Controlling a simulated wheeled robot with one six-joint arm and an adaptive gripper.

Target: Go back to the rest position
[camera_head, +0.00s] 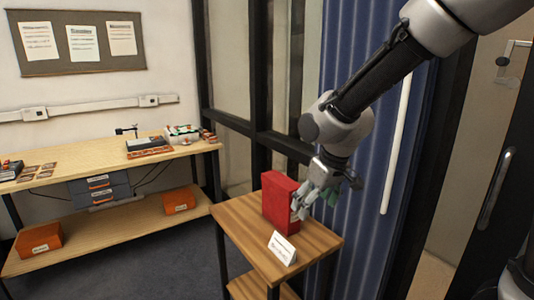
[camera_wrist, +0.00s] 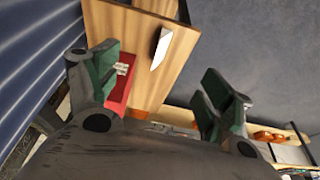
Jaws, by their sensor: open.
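My gripper (camera_head: 308,205) is at the right side of a red archival box (camera_head: 277,203), which stands upright on a small wooden table (camera_head: 239,215). In the wrist view my gripper (camera_wrist: 160,85) has its two green-padded fingers spread wide apart, with nothing held between them. The red box (camera_wrist: 119,92) shows there beside the left finger, partly hidden by it. Whether the finger touches the box I cannot tell.
A white label card (camera_head: 282,248) stands at the table's front. A long workbench (camera_head: 95,163) with tools and orange bins is at the left. A blue corrugated panel (camera_head: 350,130) and a dark door frame are close behind my arm. The grey floor between is clear.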

